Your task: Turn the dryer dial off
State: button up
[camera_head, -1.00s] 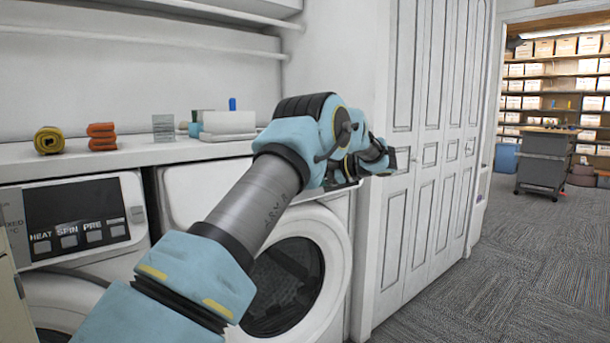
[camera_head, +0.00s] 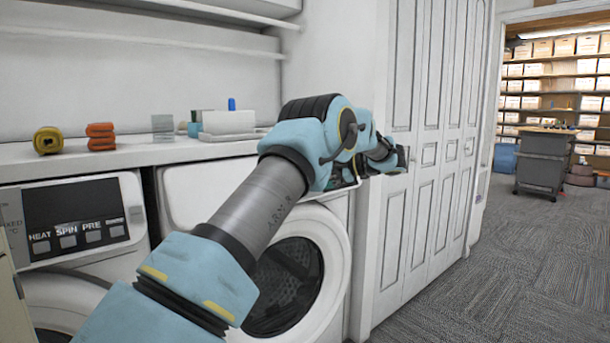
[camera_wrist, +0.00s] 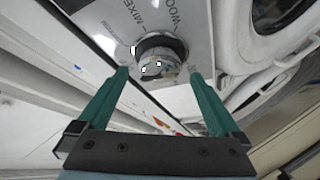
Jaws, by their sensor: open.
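A round metallic dial (camera_wrist: 162,48) sits on a light grey panel in the wrist view, with parts of printed words around it. My gripper (camera_wrist: 159,74) is open, with its two green fingers on either side of the dial in the picture. I cannot tell whether they touch it. In the head view a white front-loading machine (camera_head: 332,262) with a dark round door (camera_head: 285,285) stands behind my arm. My arm covers much of its upper front, and I cannot make out the dial there.
A second machine with a button panel (camera_head: 75,220) stands at the left. A yellow roll (camera_head: 48,141), stacked orange cloths (camera_head: 100,136) and a white box (camera_head: 228,122) sit on the shelf above. White panelled doors (camera_head: 425,180) stand close right of my arm.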

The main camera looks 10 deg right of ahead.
jog(key=v, duration=0.8)
jog(key=shift+s+d, duration=0.15)
jog(key=shift+d, duration=0.05)
